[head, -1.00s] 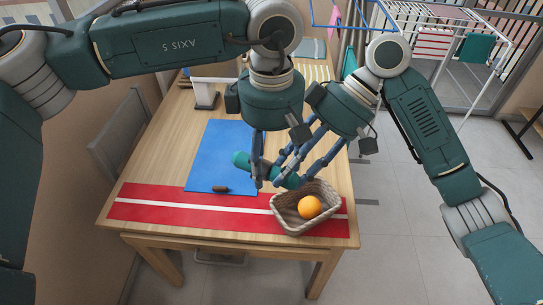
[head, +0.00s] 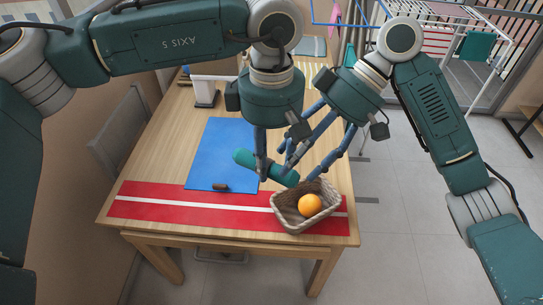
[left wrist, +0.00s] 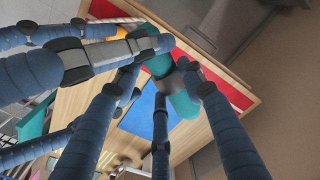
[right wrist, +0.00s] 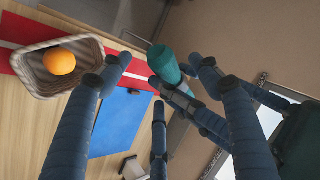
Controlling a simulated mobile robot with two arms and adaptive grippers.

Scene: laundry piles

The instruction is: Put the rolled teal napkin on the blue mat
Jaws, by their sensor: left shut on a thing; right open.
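The rolled teal napkin (head: 242,157) is held in the air by my left gripper (head: 263,172), which is shut around its middle. It hangs above the right edge of the blue mat (head: 222,150), its right end close to the basket. In the left wrist view the napkin (left wrist: 182,104) runs between the fingers. My right gripper (head: 298,168) is open, just right of the napkin. In the right wrist view, the napkin's near end (right wrist: 163,63) shows between its spread fingers; I cannot tell if they touch it.
A wicker basket (head: 290,222) with an orange (head: 310,205) stands on the red and white runner (head: 150,203) at the front right. A small brown object (head: 220,187) lies on the mat's front edge. Most of the mat is bare. A drying rack stands behind at right.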

